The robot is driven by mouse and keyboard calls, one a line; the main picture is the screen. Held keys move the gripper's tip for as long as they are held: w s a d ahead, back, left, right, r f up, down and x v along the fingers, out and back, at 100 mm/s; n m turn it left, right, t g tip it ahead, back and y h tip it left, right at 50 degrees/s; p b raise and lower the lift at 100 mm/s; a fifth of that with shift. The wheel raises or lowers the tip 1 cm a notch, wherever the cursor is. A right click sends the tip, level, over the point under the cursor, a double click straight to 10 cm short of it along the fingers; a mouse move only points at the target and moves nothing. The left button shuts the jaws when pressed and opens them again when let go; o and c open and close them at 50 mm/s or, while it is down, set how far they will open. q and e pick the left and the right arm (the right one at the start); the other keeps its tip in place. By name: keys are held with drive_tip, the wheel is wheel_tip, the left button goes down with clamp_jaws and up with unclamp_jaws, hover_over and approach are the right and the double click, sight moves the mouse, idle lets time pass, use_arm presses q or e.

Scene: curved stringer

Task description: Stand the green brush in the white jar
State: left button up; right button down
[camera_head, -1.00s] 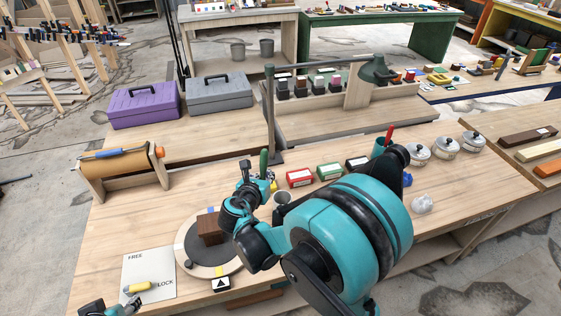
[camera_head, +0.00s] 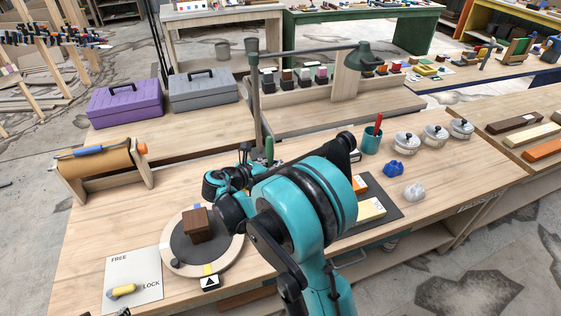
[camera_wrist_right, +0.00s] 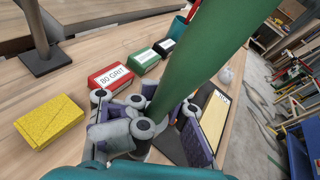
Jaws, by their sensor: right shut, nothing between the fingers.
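The green brush (camera_head: 269,150) shows in the head view as a short upright green handle behind my right arm. In the right wrist view the brush (camera_wrist_right: 205,55) is a thick green rod crossing close to the camera, tilted, its lower end passing behind the fingers. My right gripper (camera_wrist_right: 150,122) is shut with nothing held, right beside the rod's lower part. It also shows in the head view (camera_head: 245,172), partly covered by my own arm. I cannot make out the white jar; my arm covers that area. Only a sliver of my left gripper (camera_head: 123,312) shows at the bottom left.
A red box (camera_wrist_right: 110,77), a green box (camera_wrist_right: 143,61) and a yellow block (camera_wrist_right: 50,120) lie near the gripper. A round turntable (camera_head: 178,262) with a brown block is left of my arm. A teal cup (camera_head: 371,141) and lidded pots stand right.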

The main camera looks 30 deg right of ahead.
wheel_tip(320, 180, down, 9)
drive_tip(key=b, duration=0.5)
drive_tip(key=shift+r, duration=0.15)
drive_tip(key=c, duration=2.3)
unclamp_jaws()
drive_tip(key=o, duration=1.3)
drive_tip(key=v, duration=1.2)
